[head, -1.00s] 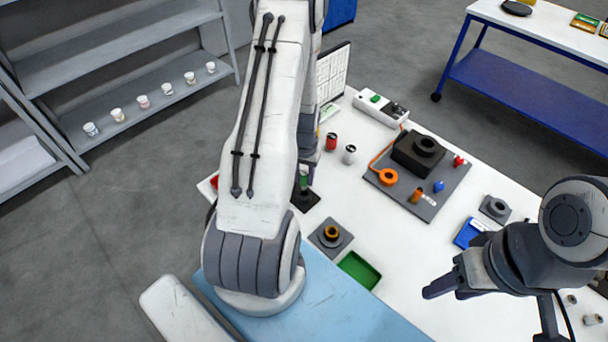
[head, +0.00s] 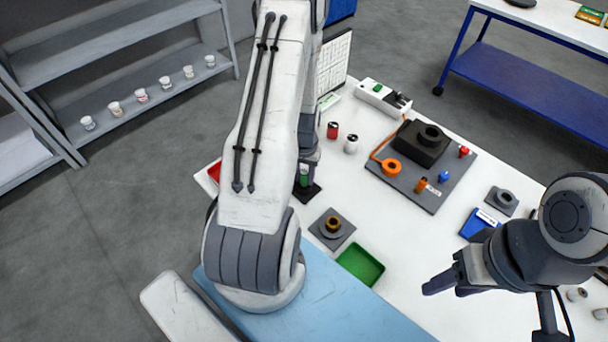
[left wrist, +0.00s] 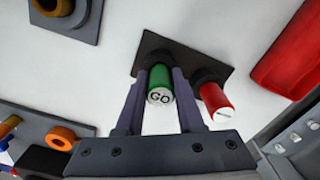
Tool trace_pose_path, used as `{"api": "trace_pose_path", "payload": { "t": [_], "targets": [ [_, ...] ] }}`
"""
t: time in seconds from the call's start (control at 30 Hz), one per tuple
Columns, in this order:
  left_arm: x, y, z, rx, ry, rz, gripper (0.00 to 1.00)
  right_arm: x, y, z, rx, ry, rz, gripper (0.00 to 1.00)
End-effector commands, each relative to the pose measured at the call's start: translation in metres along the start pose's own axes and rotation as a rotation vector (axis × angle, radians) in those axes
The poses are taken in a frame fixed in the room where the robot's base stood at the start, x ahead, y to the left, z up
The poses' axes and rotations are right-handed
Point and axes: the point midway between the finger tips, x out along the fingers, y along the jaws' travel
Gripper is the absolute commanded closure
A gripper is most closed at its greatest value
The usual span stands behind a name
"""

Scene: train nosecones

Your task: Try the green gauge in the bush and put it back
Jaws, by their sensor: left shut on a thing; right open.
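My left gripper (left wrist: 152,100) is shut on the green gauge (left wrist: 160,85), marked GO on its end. The gauge stands over the dark stand plate (left wrist: 152,43), beside the red gauge (left wrist: 216,103); I cannot tell whether its lower end is still in its socket. In the head view the green gauge (head: 303,179) and stand plate (head: 310,193) show partly behind my left arm. The brass bush (head: 333,223) sits in a grey block in front of the stand, with nothing in it that I can see. My right gripper (head: 440,286) is open and empty over the table's right side.
A green tray (head: 361,265) lies near the bush block. A red tray (left wrist: 290,55) is next to the stand. A grey board (head: 425,195) carries a black block, an orange ring and small coloured parts.

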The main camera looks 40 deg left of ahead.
Motion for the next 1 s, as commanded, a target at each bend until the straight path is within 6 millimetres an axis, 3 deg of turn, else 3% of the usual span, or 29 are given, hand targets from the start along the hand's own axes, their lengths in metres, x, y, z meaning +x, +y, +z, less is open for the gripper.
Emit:
{"api": "trace_pose_path", "payload": {
  "t": [0.13, 0.17, 0.23, 0.27, 0.67, 1.0],
  "targets": [
    [0.0, 0.0, 0.0, 0.0, 0.0, 0.0, 1.0, 0.0, 0.0, 0.0, 0.0, 0.0, 0.0, 0.5],
    [0.0, 0.0, 0.0, 0.0, 0.0, 0.0, 0.6, 0.0, 0.0, 0.0, 0.0, 0.0, 0.0, 0.5],
    [0.0, 0.0, 0.0, 0.0, 0.0, 0.0, 0.33, 0.0, 0.0, 0.0, 0.0, 0.0, 0.0, 0.5],
    [0.0, 0.0, 0.0, 0.0, 0.0, 0.0, 0.29, 0.0, 0.0, 0.0, 0.0, 0.0, 0.0, 0.5],
    [-0.006, 0.0, -0.001, 0.0, 0.002, 0.0, 0.29, 0.002, 0.0, 0.0, 0.0, 0.0, 0.0, 0.5],
    [-0.059, 0.0, -0.002, 0.0, 0.007, -0.001, 0.29, 0.014, 0.001, 0.001, 0.002, 0.0, 0.0, 0.5]
  ]
}}
